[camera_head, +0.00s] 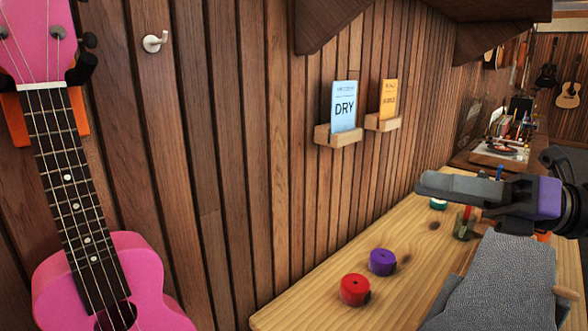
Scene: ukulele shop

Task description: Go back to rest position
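My gripper (432,187) is at the right of the head view, grey and black with a purple band at its wrist. It points left above the wooden workbench (330,290). It is seen from the side, so the gap between its fingers does not show and I cannot tell whether it is open or shut. No held object is visible at its tips.
A red round piece (355,289) and a purple one (382,262) sit on the bench. A pink ukulele (95,270) hangs at left. Blue (344,106) and orange (388,99) cards stand on wall ledges.

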